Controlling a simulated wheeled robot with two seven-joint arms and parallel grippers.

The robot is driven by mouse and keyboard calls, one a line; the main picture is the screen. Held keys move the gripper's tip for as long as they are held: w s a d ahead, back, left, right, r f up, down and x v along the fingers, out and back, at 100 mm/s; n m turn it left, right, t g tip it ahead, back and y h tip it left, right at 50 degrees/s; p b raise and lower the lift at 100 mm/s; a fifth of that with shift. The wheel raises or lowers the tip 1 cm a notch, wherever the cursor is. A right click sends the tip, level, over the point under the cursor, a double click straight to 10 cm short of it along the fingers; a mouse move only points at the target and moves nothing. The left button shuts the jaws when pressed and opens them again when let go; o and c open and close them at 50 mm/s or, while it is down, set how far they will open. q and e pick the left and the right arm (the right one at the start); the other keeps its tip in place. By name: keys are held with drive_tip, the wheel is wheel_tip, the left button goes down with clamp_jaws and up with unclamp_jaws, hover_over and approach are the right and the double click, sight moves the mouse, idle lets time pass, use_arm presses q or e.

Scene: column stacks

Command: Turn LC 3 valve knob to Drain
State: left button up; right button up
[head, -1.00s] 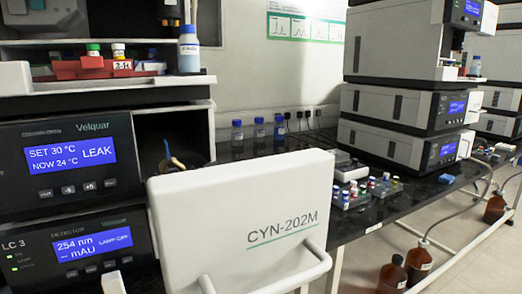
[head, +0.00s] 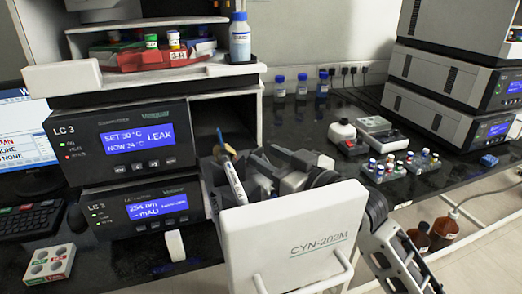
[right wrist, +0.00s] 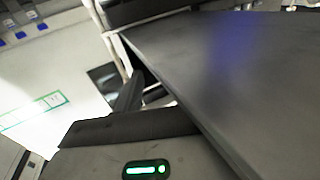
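The LC 3 stack stands at the left in the head view. Its upper module (head: 122,145) reads "SET 30 °C, NOW 24 °C, LEAK"; its lower module (head: 145,207) reads "254 nm, mAU". I cannot make out the valve knob or a Drain mark in either view. My right gripper (head: 262,172) is right of the stack, behind the top edge of a white panel (head: 290,238) marked CYN-202M. Its dark fingers are partly hidden and blend together, so I cannot tell their opening. The right wrist view shows a large dark surface (right wrist: 240,75) close by. My left gripper is out of view.
A marker-like stick (head: 234,178) stands beside the right gripper. Vial racks (head: 384,168) lie on the black bench. Another instrument stack (head: 450,95) stands at the right.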

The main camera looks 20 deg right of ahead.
sight(256, 152)
drive_tip(key=shift+x, duration=1.35)
